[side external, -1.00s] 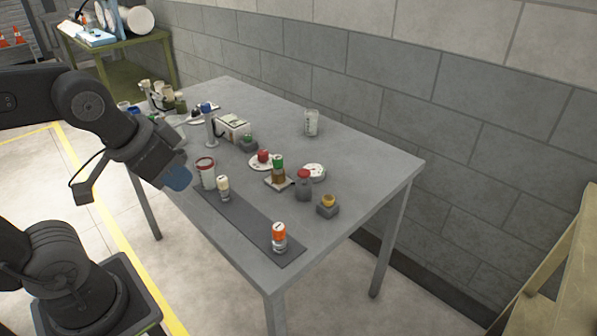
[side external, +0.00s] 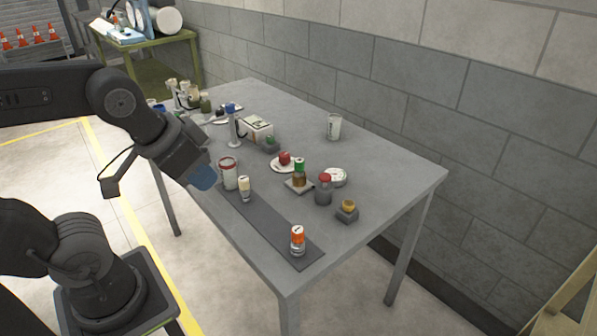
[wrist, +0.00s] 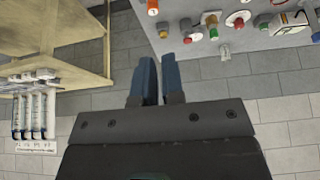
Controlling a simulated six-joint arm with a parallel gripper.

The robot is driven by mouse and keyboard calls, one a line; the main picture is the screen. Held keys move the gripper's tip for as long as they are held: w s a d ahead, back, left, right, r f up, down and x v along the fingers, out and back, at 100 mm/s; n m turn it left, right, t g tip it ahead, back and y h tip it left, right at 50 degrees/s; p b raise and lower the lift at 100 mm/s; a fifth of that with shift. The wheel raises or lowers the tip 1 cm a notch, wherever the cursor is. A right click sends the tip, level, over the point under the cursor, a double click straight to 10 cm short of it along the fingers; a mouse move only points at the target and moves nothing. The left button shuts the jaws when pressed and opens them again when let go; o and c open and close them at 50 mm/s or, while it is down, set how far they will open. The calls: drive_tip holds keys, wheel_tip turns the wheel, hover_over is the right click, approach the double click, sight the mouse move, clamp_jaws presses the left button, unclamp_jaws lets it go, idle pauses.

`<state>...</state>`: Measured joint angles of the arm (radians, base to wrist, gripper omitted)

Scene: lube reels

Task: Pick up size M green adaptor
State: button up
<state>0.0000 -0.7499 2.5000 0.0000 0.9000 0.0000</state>
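A small green piece (side external: 270,140) sits on a grey block (side external: 271,148) past the middle of the table, beside a white box. It looks like a green adaptor, but no size mark is readable. In the wrist view, a small green spot (wrist: 263,26) near the top right appears to be the same piece. A jar with a green top (side external: 299,165) stands on a small square plate nearer the front.
A red-rimmed cup (side external: 228,173), a white-topped can (side external: 246,188) and an orange can (side external: 298,240) stand along a dark strip (side external: 270,225). A red-capped jar (side external: 324,190), a yellow piece on a block (side external: 347,208) and a clear cup (side external: 333,127) stand right.

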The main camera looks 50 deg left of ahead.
drive_tip(key=o, duration=0.9)
drive_tip(key=shift+o, duration=0.2)
drive_tip(key=n+g+y, duration=0.2)
drive_tip(key=n+y, duration=0.1)
drive_tip(key=n, duration=0.6)
hover_over(299, 161)
drive_tip(key=s+d, duration=0.3)
wheel_tip(299, 161, down, 9)
drive_tip(key=x, duration=0.7)
drive_tip(key=shift+s+f, duration=0.15)
drive_tip(key=shift+f, duration=0.1)
drive_tip(key=shift+x, duration=3.1)
